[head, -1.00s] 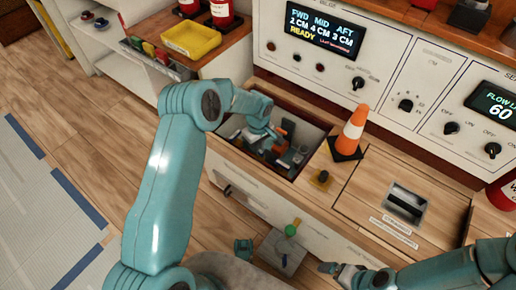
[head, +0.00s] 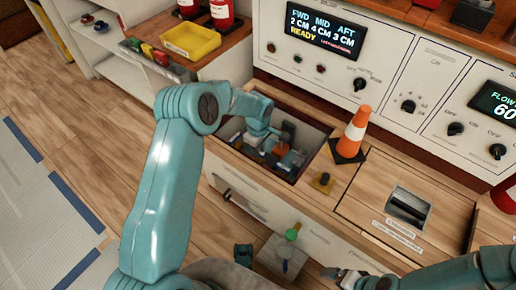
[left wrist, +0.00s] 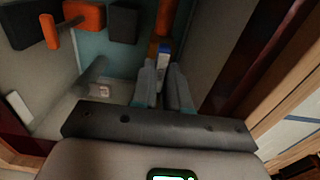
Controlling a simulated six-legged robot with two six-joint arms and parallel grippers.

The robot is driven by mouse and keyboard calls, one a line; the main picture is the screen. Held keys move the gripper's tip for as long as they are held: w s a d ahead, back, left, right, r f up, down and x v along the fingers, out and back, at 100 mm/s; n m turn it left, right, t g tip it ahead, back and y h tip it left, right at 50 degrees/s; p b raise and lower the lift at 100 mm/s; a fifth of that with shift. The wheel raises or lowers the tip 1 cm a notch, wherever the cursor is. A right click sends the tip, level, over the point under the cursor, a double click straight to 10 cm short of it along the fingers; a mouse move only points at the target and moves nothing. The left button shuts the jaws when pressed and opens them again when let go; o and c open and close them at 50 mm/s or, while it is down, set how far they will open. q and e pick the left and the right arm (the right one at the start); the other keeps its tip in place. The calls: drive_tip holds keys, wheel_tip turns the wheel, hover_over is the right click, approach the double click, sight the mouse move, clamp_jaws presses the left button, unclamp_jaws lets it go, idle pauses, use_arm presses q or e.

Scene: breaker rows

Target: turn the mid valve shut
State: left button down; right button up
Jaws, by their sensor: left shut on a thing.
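The open bay (head: 312,150) in the wooden counter holds several dark and orange valve parts. An orange handle (head: 281,150) shows there in the head view. My left gripper (head: 270,138) reaches down into the bay. In the left wrist view its two fingers (left wrist: 163,82) are shut on a narrow handle with a white and blue part (left wrist: 163,56); orange shows just beyond it. Another orange handle (left wrist: 72,30) stands apart to the left, beside dark blocks. I cannot tell which handle is the mid valve. My right gripper (head: 345,275) is low at the front, away from the bay; its fingers are unclear.
An orange and white cone (head: 354,134) stands by the bay's right edge, near a dark knob (head: 323,180). A yellow tray (head: 191,40) sits at the back left. The display (head: 324,38) reads FWD 2 CM, MID 4 CM, AFT 3 CM, READY.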

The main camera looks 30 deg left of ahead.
use_arm(q)
drive_tip(key=c, duration=1.1)
unclamp_jaws()
wheel_tip(320, 180, up, 16)
drive_tip(key=p, duration=0.5)
drive_tip(key=shift+r, duration=0.15)
drive_tip(key=shift+s, duration=0.15)
